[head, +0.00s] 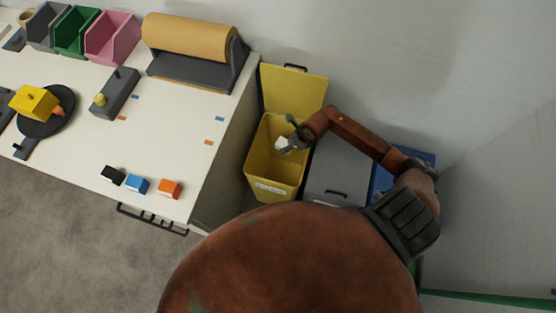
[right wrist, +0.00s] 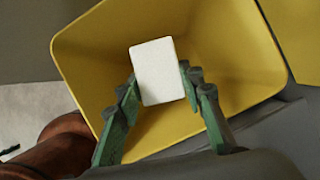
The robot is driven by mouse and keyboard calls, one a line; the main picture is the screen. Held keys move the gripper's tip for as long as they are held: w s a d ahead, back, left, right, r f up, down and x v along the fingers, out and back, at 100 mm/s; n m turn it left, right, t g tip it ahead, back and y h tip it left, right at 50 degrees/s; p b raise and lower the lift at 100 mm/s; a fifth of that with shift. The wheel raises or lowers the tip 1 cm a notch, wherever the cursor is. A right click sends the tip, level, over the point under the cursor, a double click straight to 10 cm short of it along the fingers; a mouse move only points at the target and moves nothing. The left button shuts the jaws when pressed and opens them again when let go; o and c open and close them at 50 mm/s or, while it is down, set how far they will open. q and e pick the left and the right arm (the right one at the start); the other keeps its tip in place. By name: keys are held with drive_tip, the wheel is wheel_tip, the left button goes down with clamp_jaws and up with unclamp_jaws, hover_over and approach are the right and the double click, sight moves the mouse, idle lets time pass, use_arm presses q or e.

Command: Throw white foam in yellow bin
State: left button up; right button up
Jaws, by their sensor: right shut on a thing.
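The white foam (right wrist: 158,71) is a small pale block held between the two fingers of my right gripper (right wrist: 157,92) in the right wrist view. It also shows in the head view (head: 283,143), small and partly hidden by the gripper (head: 291,141). The yellow bin (head: 259,160) stands open beside the table's right end, its lid raised against the wall. The gripper holds the foam over the bin's opening; the bin's inner walls (right wrist: 225,50) surround it in the right wrist view. I cannot tell how deep the foam is. My left gripper is not in view.
A grey bin (head: 338,172) stands right of the yellow one, with a blue bin (head: 381,180) beyond it. The white table (head: 170,150) on the left bears a brown paper roll (head: 190,37), colored trays and small blocks.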

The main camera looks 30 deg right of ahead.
drive_tip(key=shift+f+b, duration=1.25)
drive_tip(key=shift+f, duration=0.75)
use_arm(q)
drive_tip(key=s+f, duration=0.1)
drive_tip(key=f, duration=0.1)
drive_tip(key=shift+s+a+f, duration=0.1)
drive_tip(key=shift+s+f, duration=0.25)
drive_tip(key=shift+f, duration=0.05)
use_arm(e)
drive_tip(key=shift+r, duration=0.1)
drive_tip(key=o, duration=0.9)
drive_tip(key=v, duration=1.2)
drive_tip(key=shift+w, duration=0.1)
